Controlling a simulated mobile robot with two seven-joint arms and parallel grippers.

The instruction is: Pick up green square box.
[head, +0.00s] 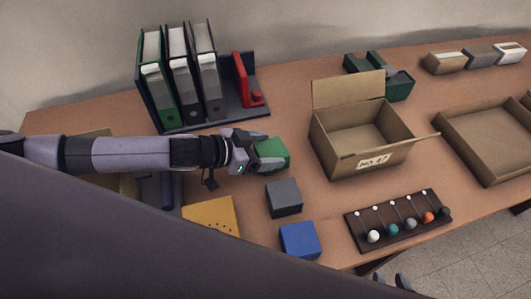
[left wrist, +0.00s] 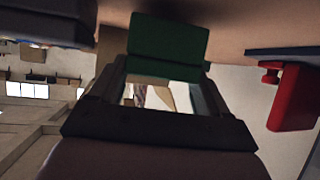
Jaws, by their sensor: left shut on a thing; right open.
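The green square box (head: 279,149) is by the end of my left arm, left of the cardboard box. My left gripper (head: 272,154) comes in from the left and is shut on the green box, partly covering it in the head view. In the left wrist view the green box (left wrist: 168,40) shows between the fingertips. I cannot tell whether it is clear of the table. My right gripper (head: 390,279) shows only its fingertips at the bottom edge, apart and empty, beyond the table's front edge.
A grey block (head: 284,198), a blue block (head: 299,240) and a yellow block (head: 211,216) lie nearby. A binder rack (head: 180,127) stands behind. An open cardboard box (head: 345,145), a shallow tray (head: 468,150) and a pin board (head: 392,236) lie to the right.

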